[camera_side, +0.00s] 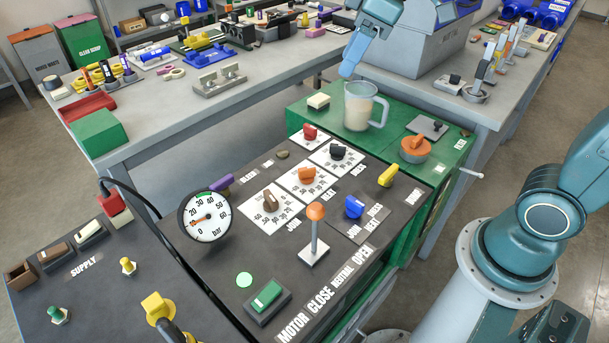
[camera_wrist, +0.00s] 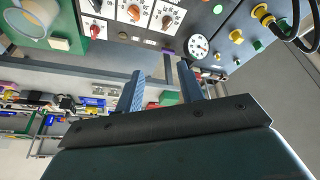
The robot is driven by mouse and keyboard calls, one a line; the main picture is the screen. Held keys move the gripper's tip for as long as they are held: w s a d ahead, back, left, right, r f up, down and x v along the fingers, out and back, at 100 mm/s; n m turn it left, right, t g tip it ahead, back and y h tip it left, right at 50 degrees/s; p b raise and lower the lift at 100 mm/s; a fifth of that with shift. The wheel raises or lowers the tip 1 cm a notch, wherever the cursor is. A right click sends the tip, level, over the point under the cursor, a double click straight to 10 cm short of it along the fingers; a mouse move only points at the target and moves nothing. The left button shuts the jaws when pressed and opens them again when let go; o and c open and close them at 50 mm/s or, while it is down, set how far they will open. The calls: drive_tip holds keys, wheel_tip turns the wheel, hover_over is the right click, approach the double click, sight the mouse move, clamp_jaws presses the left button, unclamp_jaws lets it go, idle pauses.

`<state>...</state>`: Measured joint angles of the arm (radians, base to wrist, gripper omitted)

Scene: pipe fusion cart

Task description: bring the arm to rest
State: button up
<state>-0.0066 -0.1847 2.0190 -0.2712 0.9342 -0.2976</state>
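My gripper (camera_wrist: 162,75) shows in the wrist view with its two blue fingers apart and nothing between them. In the side view, my gripper (camera_side: 351,58) hangs at the top, with its blue finger just above or behind the clear jug (camera_side: 358,108) on the green cabinet (camera_side: 441,157). I cannot tell the exact gap to the jug there. In the wrist view the jug (camera_wrist: 36,16) lies at the top left, away from the fingers.
The black control panel (camera_side: 256,163) carries coloured knobs, an orange-topped lever (camera_side: 315,232) and a round gauge (camera_side: 207,218). A grey bench (camera_side: 262,76) with tools stands behind. A grey sloped box (camera_side: 418,42) is right of my gripper. Bare floor (camera_side: 165,172) lies between bench and panel.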

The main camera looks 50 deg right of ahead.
drive_tip(key=s+d+f+m+h, duration=0.1)
drive_tip(key=s+d+f+m, duration=0.1)
drive_tip(key=s, duration=0.6)
drive_tip(key=s+d+f+m+t, duration=0.1)
drive_tip(key=s+d+f+m, duration=0.1)
drive_tip(key=s, duration=0.6)
drive_tip(key=shift+d+f+m+t+h, duration=0.15)
drive_tip(key=shift+d+m+t+h, duration=0.25)
drive_tip(key=shift+m, duration=0.8)
